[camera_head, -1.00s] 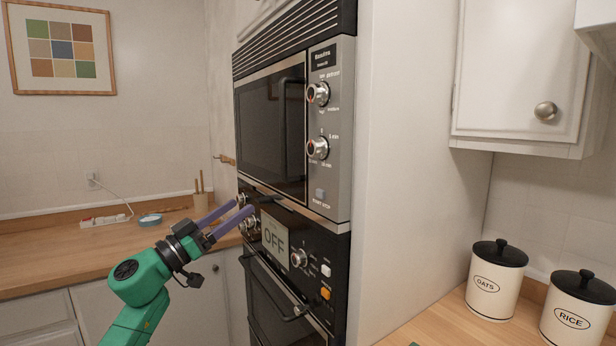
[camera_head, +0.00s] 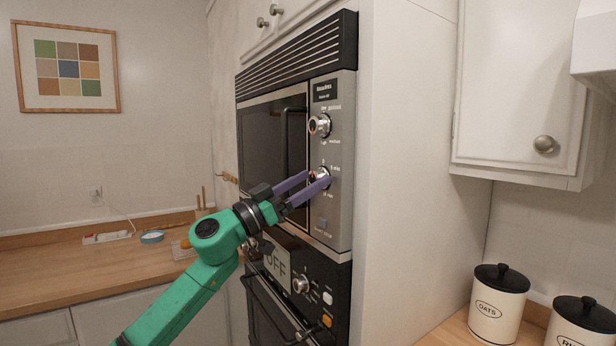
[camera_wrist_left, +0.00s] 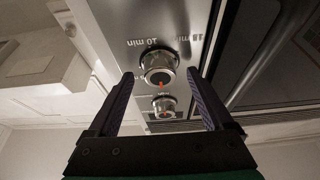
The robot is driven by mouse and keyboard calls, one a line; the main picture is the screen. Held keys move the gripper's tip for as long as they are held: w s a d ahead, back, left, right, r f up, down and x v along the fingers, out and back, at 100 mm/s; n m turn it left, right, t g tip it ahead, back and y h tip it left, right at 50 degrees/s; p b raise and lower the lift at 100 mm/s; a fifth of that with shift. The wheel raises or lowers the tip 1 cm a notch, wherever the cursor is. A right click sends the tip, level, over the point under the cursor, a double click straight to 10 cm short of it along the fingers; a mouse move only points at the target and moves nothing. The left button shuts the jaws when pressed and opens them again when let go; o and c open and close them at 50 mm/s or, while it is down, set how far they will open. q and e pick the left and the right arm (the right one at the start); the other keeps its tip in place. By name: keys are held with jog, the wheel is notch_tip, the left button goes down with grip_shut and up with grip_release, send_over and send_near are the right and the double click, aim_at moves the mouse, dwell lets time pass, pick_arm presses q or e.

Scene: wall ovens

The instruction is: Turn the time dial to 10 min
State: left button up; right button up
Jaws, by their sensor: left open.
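The time dial (camera_head: 319,172) is the lower silver knob on the upper oven's control panel (camera_head: 335,145). My left gripper (camera_head: 320,178) is open, with its two purple fingers on either side of this dial. In the left wrist view the dial (camera_wrist_left: 158,65) lies between the open fingertips (camera_wrist_left: 159,75), with gaps visible on both sides. Its red-orange mark points toward the other knob (camera_wrist_left: 164,103), away from the inverted "10 min" label (camera_wrist_left: 143,42). My right gripper is not in view.
The upper knob (camera_head: 320,125) sits above the time dial, and a start/stop button (camera_head: 322,223) below. The oven door handle (camera_head: 286,135) is left of the panel. Canisters (camera_head: 497,305) stand at right.

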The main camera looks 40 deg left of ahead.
pick_arm(q)
grip_shut()
